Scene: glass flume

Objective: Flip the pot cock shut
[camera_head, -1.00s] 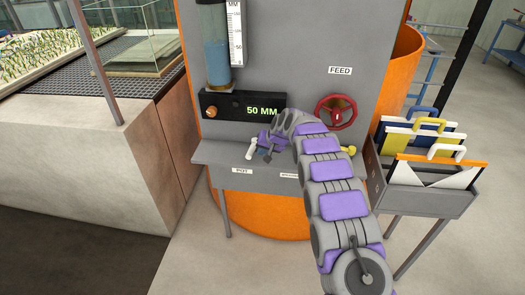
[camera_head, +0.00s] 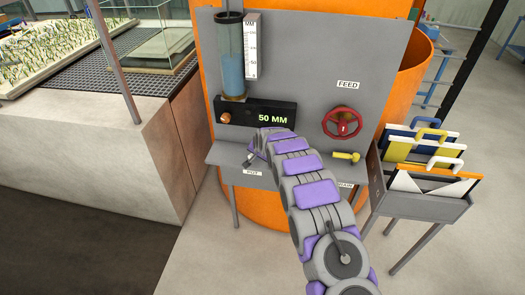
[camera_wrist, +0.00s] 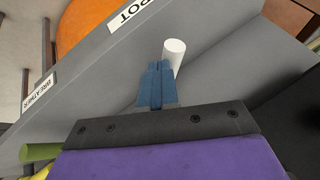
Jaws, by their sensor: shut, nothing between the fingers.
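The pot cock shows as a white cylindrical handle (camera_wrist: 175,48) in the wrist view, near the POT label (camera_wrist: 130,13). My gripper (camera_wrist: 159,66) has its blue fingers together, with nothing between them. The tips are right by the near end of the white handle and overlap its left edge in the picture; I cannot tell if they touch. In the head view my gripper (camera_head: 248,160) is small and dark above the POT label at the left of the grey shelf, and the cock is largely hidden by my arm.
A yellow drain handle (camera_head: 347,156) sits at the right of the shelf, below the red FEED wheel (camera_head: 342,123). A glass tube of blue water (camera_head: 233,65) and a 50 MM display (camera_head: 272,119) are above. A rack of boards (camera_head: 425,195) stands at the right.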

